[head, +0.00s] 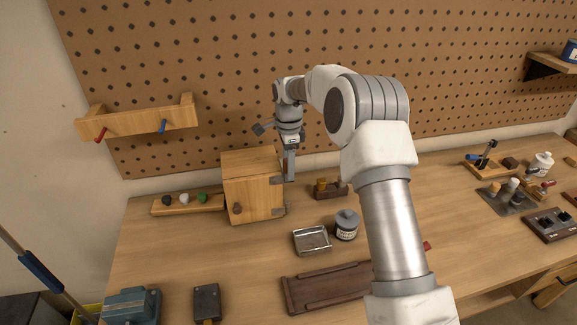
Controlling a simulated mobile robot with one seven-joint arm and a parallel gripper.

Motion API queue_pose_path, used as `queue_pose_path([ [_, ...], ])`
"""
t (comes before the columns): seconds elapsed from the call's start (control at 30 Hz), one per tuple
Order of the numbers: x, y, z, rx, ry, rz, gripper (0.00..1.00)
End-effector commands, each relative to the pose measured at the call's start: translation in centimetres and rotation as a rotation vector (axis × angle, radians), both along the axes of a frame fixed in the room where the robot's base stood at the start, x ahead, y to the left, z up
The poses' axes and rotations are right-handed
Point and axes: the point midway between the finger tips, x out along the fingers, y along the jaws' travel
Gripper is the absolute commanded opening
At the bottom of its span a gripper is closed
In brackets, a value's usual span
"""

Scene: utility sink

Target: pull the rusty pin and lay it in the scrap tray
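A wooden box (254,195) stands on the bench near the pegboard, with a round knob on its front. Dark hinge hardware (277,181) shows at its front right edge. I cannot make out the rusty pin; it is too small or hidden by my gripper. My gripper (290,172) points down at the box's top right edge, close to the upper hinge. Its fingers are seen edge-on, so I cannot tell whether they are open, shut or holding something. A small metal tray (299,248), likely the scrap tray, lies in front of the box to the right and looks empty.
A lidded grey jar (346,228) stands just right of the tray. A wooden block plane (330,189) is behind it. A dark wooden board (325,290) lies in front. A rack with knobs (188,205) is left of the box. My arm hides part of the bench's middle.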

Motion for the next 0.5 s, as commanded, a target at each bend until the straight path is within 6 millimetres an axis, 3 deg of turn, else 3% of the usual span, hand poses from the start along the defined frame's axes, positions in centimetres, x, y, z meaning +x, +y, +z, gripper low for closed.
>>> queue_pose_path([
  [0.03, 0.00, 0.00, 0.02, 0.000, 0.000, 0.000, 0.46],
  [0.3, 0.01, 0.01, 0.04, 0.000, 0.000, 0.000, 0.00],
  [0.5, 0.02, 0.02, 0.08, 0.000, -0.001, 0.000, 0.00],
])
